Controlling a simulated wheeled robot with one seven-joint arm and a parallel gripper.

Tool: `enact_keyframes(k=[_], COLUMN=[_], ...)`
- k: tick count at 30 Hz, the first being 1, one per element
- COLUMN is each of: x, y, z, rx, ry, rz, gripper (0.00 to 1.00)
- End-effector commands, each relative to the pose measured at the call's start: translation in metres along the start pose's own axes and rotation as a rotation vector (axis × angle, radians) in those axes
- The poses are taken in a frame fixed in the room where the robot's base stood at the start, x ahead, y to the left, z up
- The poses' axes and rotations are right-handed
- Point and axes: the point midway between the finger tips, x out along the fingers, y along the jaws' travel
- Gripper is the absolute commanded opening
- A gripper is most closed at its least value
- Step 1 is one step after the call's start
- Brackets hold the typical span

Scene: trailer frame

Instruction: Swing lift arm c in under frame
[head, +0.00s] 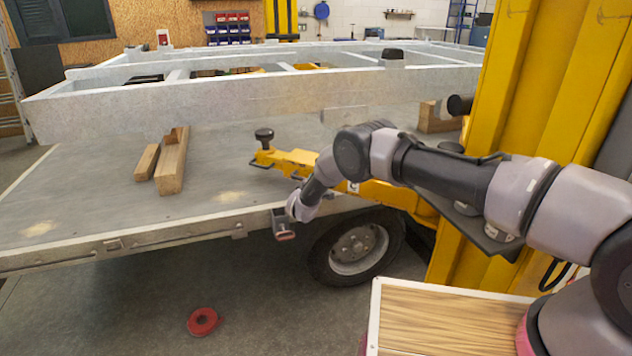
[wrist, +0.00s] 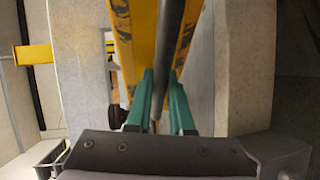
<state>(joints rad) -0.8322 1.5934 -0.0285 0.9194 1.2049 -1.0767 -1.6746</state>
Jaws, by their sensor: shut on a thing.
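Lift arm c (head: 379,191) is a yellow arm marked "C" that reaches left from the yellow post over the grey deck. Its outer end carries an upright round black pad (head: 264,134), left of and apart from the wheel. The pale grey frame (head: 250,101) lies above and behind the arm's tip. In the wrist view my gripper (wrist: 159,108) has its two teal fingers closed about a dark bar between yellow sides of lift arm c (wrist: 187,35). In the head view my wrist hides the grip itself.
The yellow post (head: 510,100) stands at right, close to my arm. Timber blocks (head: 172,165) lie on the deck (head: 90,190) at left. A wheel (head: 357,247) sits under the deck edge. A red tape roll (head: 202,322) lies on the floor. The deck between timber and pad looks clear.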

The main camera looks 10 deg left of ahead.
Motion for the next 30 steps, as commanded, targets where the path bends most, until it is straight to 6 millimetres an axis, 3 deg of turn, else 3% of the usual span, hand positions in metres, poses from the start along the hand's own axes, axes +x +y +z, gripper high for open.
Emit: enact_keyframes(k=[7, 8, 9, 10, 22, 30], x=[0.001, 0.001, 0.001, 0.001, -0.005, -0.047], y=[0.001, 0.001, 0.001, 0.001, 0.001, 0.001], z=[0.000, 0.000, 0.001, 0.001, 0.000, -0.001], rx=[0.001, 0.001, 0.001, 0.001, 0.001, -0.003], ry=[0.000, -0.001, -0.001, -0.001, 0.000, 0.002], rz=[0.002, 0.002, 0.002, 0.002, -0.001, -0.001], gripper=[0.00, 0.31, 0.47, 0.50, 0.50, 0.50])
